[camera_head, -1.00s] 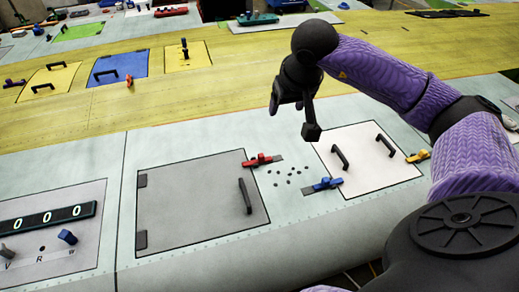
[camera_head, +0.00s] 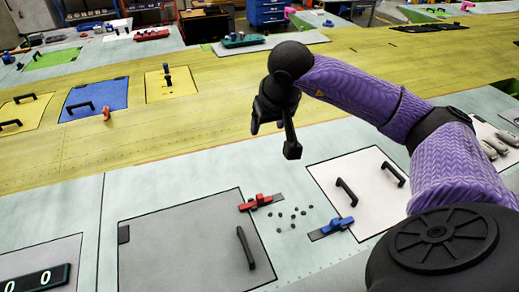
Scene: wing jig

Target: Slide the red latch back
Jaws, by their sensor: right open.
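The red latch (camera_head: 256,202) sits on a dark slide plate at the upper right edge of a grey hatch panel (camera_head: 180,242). My right gripper (camera_head: 273,138) hangs open and empty, pointing down, above and behind the red latch in the head view. It is apart from the latch, and nothing covers the latch. My left gripper is not in view.
A blue latch (camera_head: 333,228) sits by a white hatch (camera_head: 372,177) with two black handles. Several small dark dots (camera_head: 293,215) lie between the latches. A black handle (camera_head: 245,247) stands up from the grey hatch.

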